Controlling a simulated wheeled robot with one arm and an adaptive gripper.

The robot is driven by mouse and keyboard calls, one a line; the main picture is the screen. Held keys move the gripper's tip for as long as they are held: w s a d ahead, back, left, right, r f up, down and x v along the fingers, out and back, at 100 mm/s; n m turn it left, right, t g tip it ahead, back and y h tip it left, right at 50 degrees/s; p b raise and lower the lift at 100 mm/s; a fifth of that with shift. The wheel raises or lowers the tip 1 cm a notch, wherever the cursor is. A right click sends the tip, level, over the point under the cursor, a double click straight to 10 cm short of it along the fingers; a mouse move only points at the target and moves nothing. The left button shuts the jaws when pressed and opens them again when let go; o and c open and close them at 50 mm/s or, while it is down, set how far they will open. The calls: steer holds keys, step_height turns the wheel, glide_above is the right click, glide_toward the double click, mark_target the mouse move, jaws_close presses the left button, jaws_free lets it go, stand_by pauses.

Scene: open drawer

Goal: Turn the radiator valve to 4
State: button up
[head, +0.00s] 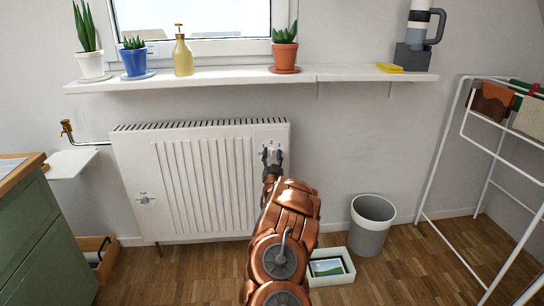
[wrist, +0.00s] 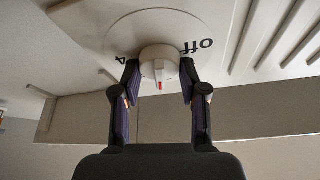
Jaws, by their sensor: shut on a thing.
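The white radiator (head: 180,190) hangs on the wall under the shelf. Its valve is a white round knob (wrist: 160,62) on a pale dial plate at the radiator's upper right. In the wrist view a red mark on the knob points down in the picture. The print "off" shows to the right of the knob and a "4" to the left; other dial marks are hidden or out of view. My gripper (wrist: 159,80) is shut on the knob, one finger on each side. In the head view my gripper (head: 272,157) partly hides the dial.
A second small dial (head: 146,199) sits at the radiator's lower left. A shelf (head: 230,80) with potted plants and a soap bottle runs above. A grey bin (head: 371,225), a white box (head: 331,267) and a drying rack (head: 465,130) stand to the right. A green cabinet (head: 45,245) is at left.

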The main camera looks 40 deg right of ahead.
steer(key=m+g+h+b, duration=0.1)
steer(key=m, duration=0.2)
steer(key=m+g, duration=0.2)
steer(key=m, duration=0.1)
steer(key=shift+w+a+m+h+b, duration=0.1)
steer(key=shift+m+h+b, duration=0.2)
steer(key=shift+h+b, duration=0.1)
steer(key=m+g+b, duration=0.2)
steer(key=m, duration=0.3)
steer(key=shift+m, duration=0.3)
steer(key=m+g+b, duration=0.1)
steer(key=m, duration=0.1)
steer(key=m+g, duration=0.1)
steer(key=m, duration=0.1)
steer(key=shift+r+m+y+b, duration=0.15)
steer(key=shift+m+y+b, duration=0.15)
steer(key=shift+m+b, duration=0.1)
steer(key=shift+m+g+y+b, duration=0.35)
steer(key=shift+m+y, duration=0.35)
steer(key=shift+m, duration=1)
steer(key=o, duration=1.1)
steer(key=shift+o, duration=0.2)
